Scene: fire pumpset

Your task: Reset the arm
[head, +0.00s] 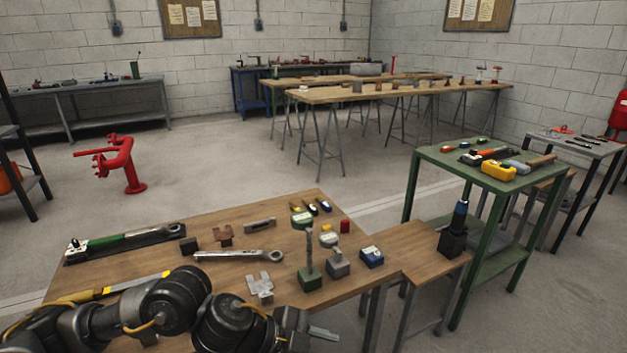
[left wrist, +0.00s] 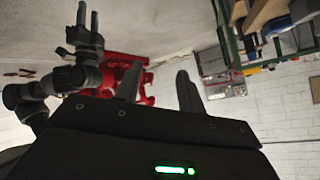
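My left arm (head: 175,302) comes in from the left across the front edge of the wooden table, folded low in the head view. My left gripper (head: 318,332) is at the bottom edge of that view, partly cut off. In the left wrist view its two dark fingers (left wrist: 158,88) stand apart with nothing between them. What looks like my right gripper (left wrist: 87,16) shows at the upper left of the left wrist view, with its two prongs apart and empty. The right arm is not in the head view.
The wooden table (head: 90,275) holds a torque wrench (head: 125,241), a spanner (head: 238,255) and small fittings close to my left arm. A green table (head: 437,162) with tools stands to the right. A red pipe stand (head: 122,165) stands on open floor behind.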

